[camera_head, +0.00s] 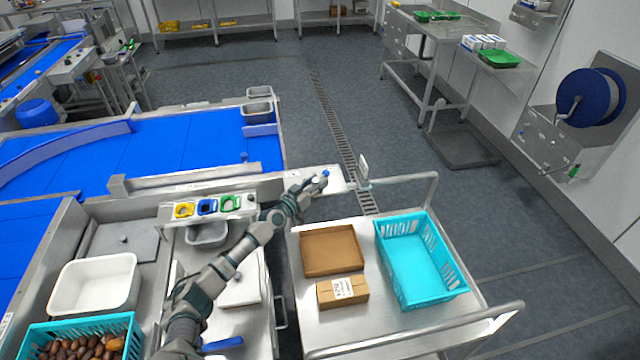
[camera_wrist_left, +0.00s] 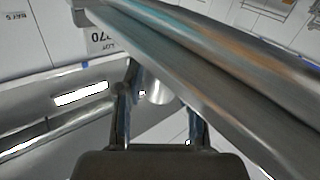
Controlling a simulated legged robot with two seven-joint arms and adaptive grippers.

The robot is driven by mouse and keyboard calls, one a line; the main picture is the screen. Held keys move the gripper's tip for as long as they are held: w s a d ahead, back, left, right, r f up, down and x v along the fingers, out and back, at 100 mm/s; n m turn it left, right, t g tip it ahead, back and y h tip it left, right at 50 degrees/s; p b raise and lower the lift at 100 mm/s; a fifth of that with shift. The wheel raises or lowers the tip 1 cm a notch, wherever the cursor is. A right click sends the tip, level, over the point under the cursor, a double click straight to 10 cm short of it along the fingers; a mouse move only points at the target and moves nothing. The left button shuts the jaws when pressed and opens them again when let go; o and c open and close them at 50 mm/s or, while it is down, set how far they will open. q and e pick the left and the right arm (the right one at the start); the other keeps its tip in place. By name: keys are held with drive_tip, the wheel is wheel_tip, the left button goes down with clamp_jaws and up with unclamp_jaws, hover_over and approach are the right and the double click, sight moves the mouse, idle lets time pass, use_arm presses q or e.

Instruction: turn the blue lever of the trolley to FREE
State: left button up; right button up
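The trolley (camera_head: 385,331) stands right of centre in the head view, with a metal handle at each end. My left gripper (camera_head: 318,182) reaches out past the trolley's far left corner, above a pale surface. A small blue part (camera_head: 325,173) shows at its fingertips; I cannot tell whether this is the lever. In the left wrist view, the fingers (camera_wrist_left: 158,122) are apart, with a rounded metal piece (camera_wrist_left: 158,92) visible between or beyond them. I cannot tell whether they touch it. The lever's setting and any FREE mark are not readable. My right gripper is not in view.
The trolley carries a brown tray (camera_head: 331,230), a cardboard box (camera_head: 326,296) and a turquoise crate (camera_head: 447,285). A small upright plate (camera_head: 363,166) stands by its far corner. Thick metal bars (camera_wrist_left: 215,60) cross close to the wrist camera. Open floor (camera_head: 560,265) lies to the right.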

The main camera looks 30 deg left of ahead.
use_arm(q)
drive_tip(key=shift+w+a, duration=0.1)
drive_tip(key=shift+w, duration=0.55)
clamp_jaws()
drive_tip(key=shift+d, duration=0.2)
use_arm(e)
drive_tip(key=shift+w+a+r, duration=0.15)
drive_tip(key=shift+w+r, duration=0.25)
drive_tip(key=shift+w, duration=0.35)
